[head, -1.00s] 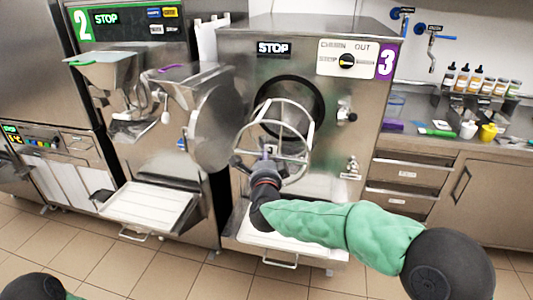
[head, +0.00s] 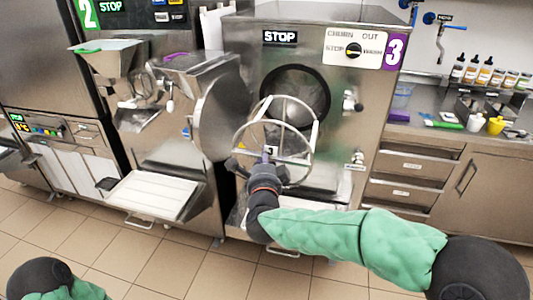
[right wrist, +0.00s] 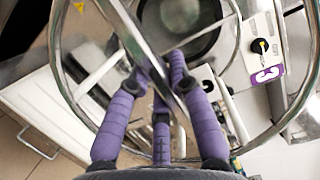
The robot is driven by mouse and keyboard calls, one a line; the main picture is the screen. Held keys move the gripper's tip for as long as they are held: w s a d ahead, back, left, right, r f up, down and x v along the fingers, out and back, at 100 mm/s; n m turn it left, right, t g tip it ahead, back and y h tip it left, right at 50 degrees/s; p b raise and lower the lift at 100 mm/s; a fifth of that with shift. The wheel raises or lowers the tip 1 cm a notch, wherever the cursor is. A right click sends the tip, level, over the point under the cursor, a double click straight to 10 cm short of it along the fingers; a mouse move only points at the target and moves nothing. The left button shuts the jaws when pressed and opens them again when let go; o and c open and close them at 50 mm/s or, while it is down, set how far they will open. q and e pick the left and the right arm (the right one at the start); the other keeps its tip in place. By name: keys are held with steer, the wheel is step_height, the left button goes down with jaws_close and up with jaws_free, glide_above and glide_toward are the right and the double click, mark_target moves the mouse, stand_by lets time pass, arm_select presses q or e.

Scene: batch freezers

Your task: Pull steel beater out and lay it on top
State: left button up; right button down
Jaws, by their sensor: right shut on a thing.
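The steel beater (head: 236,137), a round ring frame with cross bars and side posts, is in front of the round opening (head: 297,92) of machine 3. My right gripper (head: 264,164) is shut on its bars. In the right wrist view the purple fingers (right wrist: 165,92) close around a diagonal bar of the beater (right wrist: 138,42), with the ring around them and the dark opening behind. The beater is held in the air, with the opening behind it and a little up and to the right. My left gripper is not in view.
The round steel door (head: 222,115) of machine 3 stands open on the left. The machine's flat top (head: 325,14) looks clear where visible. Machine 2 with its tray (head: 150,194) stands left. A counter (head: 430,135) with bottles and cups is on the right.

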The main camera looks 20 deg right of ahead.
steer(key=s+a+p, duration=0.2)
steer(key=s+a, duration=0.6)
steer(key=s, duration=0.6)
steer(key=shift+a, duration=0.4)
stand_by(1.1)
